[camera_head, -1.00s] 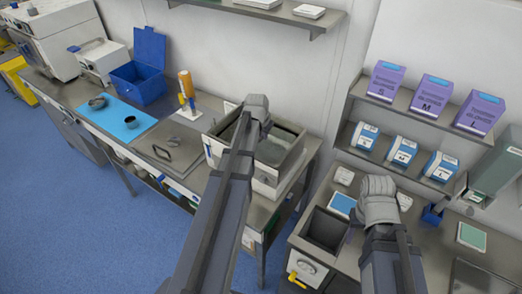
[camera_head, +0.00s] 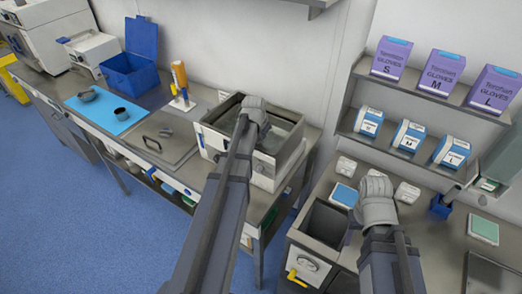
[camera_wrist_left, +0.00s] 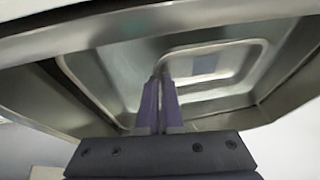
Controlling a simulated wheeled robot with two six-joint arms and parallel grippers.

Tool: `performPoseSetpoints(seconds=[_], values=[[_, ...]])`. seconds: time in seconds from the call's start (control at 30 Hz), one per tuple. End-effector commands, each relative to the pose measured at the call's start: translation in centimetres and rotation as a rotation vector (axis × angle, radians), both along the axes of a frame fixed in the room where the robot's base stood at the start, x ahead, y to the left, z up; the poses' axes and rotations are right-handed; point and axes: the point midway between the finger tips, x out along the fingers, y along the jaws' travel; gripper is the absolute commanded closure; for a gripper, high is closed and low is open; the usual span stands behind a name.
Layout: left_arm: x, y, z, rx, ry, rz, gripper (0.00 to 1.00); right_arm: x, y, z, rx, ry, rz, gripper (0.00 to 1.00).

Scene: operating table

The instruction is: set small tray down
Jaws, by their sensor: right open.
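My left gripper's wrist (camera_head: 253,112) is over an open steel basin (camera_head: 208,135) in the head view, and the arm hides part of the basin. In the left wrist view the fingers (camera_wrist_left: 160,100) are close together and point down into a shiny steel hollow with a raised rim (camera_wrist_left: 90,35). I cannot tell whether this is the small tray or the basin, nor whether the fingers grip an edge. My right gripper (camera_head: 375,188) is above the right bench beside a dark bin; its fingers are hidden, and nothing shows held in it.
The left bench holds a steel lid with a handle (camera_head: 160,140), a blue mat (camera_head: 105,122), a blue open box (camera_head: 132,70) and a bottle on a stand (camera_head: 180,80). Right are shelves of glove boxes (camera_head: 440,75), a dark bin (camera_head: 325,224) and small packs. A gap separates the benches.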

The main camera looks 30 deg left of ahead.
Motion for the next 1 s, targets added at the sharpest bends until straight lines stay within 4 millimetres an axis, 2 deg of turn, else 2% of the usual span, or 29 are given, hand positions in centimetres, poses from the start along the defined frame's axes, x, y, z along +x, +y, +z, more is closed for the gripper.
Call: performPoseSetpoints(seconds=[0.23, 0.53, 0.8, 0.97, 1.0], values=[[0.0, 0.0, -0.7, 0.0, 0.0, 0.0, 1.0, 0.0, 0.0, -0.8, 0.0, 0.0, 0.001, 0.5], [0.0, 0.0, -4.1, 0.0, 0.0, 0.0, 1.0, 0.0, 0.0, -4.1, 0.0, 0.0, 0.001, 0.5], [0.0, 0.0, -3.9, 0.0, 0.0, 0.0, 1.0, 0.0, 0.0, -3.9, 0.0, 0.0, 0.001, 0.5], [0.0, 0.0, -4.4, 0.0, 0.0, 0.0, 1.0, 0.0, 0.0, -4.4, 0.0, 0.0, 0.0, 0.5], [0.0, 0.0, -4.2, 0.0, 0.0, 0.0, 0.93, 0.0, 0.0, -4.2, 0.0, 0.0, 0.0, 0.5]])
